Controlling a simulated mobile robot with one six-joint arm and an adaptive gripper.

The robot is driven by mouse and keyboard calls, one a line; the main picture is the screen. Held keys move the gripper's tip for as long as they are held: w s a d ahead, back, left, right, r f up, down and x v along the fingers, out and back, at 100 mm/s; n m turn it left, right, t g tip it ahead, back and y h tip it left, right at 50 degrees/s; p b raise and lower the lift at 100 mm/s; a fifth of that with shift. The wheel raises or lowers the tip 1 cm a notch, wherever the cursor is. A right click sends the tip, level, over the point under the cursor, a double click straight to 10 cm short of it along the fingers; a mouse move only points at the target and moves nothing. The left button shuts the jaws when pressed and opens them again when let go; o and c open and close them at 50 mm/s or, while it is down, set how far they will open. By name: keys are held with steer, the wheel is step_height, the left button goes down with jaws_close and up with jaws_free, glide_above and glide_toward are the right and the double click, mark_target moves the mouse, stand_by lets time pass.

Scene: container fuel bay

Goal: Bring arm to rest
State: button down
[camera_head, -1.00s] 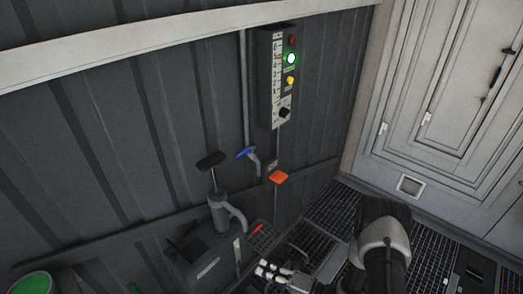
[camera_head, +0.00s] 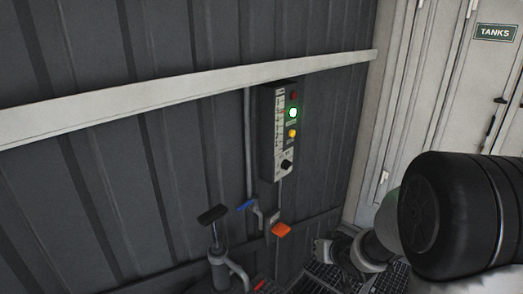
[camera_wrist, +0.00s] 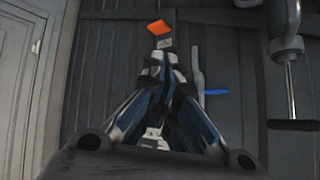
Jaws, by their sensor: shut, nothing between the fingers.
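My gripper shows in the wrist view (camera_wrist: 166,62) with its two fingers closed together and nothing between them. The fingertips appear just below an orange handle (camera_wrist: 158,27) in that picture; I cannot tell the gap in depth. In the head view, my arm is at the lower right, with a large black joint in front. The gripper's fingertips cannot be made out clearly there. The orange handle (camera_head: 281,230) is on the wall left of my arm, below a control panel (camera_head: 268,135) with its green light lit.
A blue lever (camera_head: 245,207) on a pipe and a hand pump (camera_head: 217,262) with a black T-handle stand left of the orange handle. They also show at right in the wrist view. White doors with a TANKS sign (camera_head: 495,33) are at right.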

steer(key=s+d+r+m+g+h, duration=0.1)
steer(key=s+d+r+g+h, duration=0.2)
steer(key=s+r, duration=1.05)
steer(key=s+a+g, duration=0.1)
steer(key=s+a, duration=0.1)
steer(key=s, duration=0.8)
steer(key=s+a+r+y, duration=0.1)
steer(key=s+a, duration=0.2)
steer(key=s, duration=0.7)
steer(key=shift+a+r+n+g, duration=0.2)
steer(key=shift+a+n+g, duration=0.15)
steer(key=shift+n+g, duration=0.05)
